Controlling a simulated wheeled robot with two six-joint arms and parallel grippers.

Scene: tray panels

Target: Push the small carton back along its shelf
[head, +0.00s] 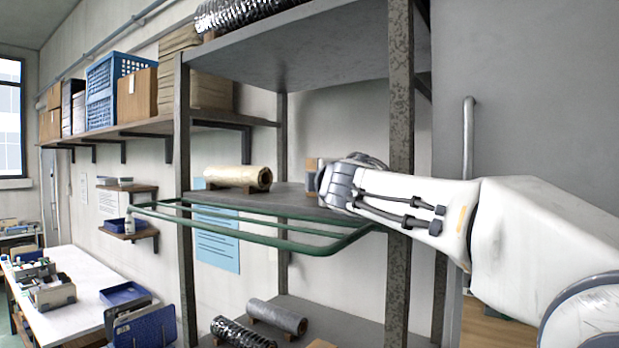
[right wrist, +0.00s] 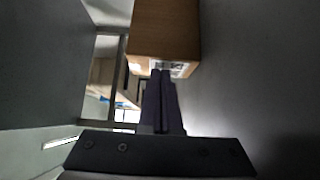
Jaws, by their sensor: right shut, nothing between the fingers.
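The small carton (right wrist: 165,28) is a brown box with a printed label on its near edge. In the right wrist view it stands just beyond my right gripper (right wrist: 161,72), whose two dark fingers are closed together. The fingertips reach the carton's label edge; I cannot tell whether they touch it. In the head view a little of the carton (head: 311,176) shows on the middle shelf (head: 265,200), mostly hidden behind my right wrist. My right arm comes in from the right, and its fingers are hidden there. My left gripper is not in view.
A yellowish roll (head: 238,178) lies on the same shelf, left of the carton. A green rail (head: 250,240) runs in front of the shelf. A rusty upright post (head: 400,120) stands beside my right arm. More rolls (head: 277,316) lie on the shelf below.

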